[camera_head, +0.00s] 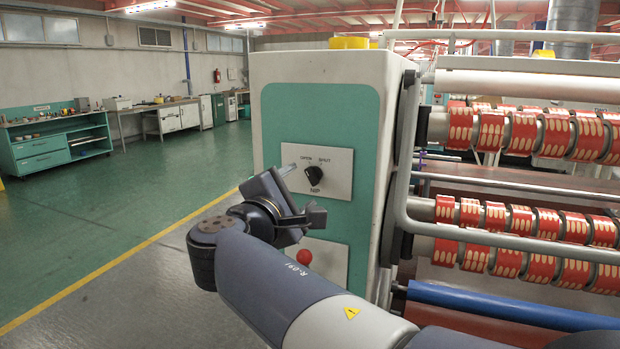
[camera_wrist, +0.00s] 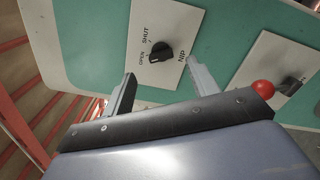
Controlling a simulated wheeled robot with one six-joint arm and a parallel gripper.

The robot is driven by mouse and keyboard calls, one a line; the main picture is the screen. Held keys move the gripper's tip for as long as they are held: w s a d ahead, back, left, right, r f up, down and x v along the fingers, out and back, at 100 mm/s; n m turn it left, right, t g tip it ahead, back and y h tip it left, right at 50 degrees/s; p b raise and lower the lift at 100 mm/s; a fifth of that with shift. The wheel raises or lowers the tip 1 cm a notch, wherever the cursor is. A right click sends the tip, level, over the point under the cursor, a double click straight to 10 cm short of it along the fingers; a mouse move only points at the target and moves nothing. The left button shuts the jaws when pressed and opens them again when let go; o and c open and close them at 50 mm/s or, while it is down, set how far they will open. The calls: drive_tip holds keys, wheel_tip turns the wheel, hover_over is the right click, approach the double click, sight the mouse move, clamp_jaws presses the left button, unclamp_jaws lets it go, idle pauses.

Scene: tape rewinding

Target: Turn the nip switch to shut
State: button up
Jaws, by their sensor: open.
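The nip switch (camera_head: 314,174) is a black knob on a white plate (camera_head: 338,188), set in the teal front panel of the machine. The plate reads OPEN at upper left, SHUT at upper right and NIP below. The knob also shows in the wrist view (camera_wrist: 161,52), where its pointer seems to face the OPEN side, though it is small and hard to read. My gripper (camera_head: 303,192) is open and empty, in front of the plate. In the wrist view my gripper (camera_wrist: 161,74) has its fingers spread, with the knob beyond their tips, roughly between them. I see no contact with the knob.
A grey rail (camera_head: 405,170) and rollers with red tape reels (camera_head: 490,130) are at the right. Open green floor (camera_head: 130,190) lies to the left.

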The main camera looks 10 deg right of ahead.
sight(312, 178)
drive_tip(key=x, duration=0.6)
drive_tip(key=shift+w+d, duration=0.2)
drive_tip(key=shift+c, duration=0.5)
drive_tip(key=c, duration=0.9)
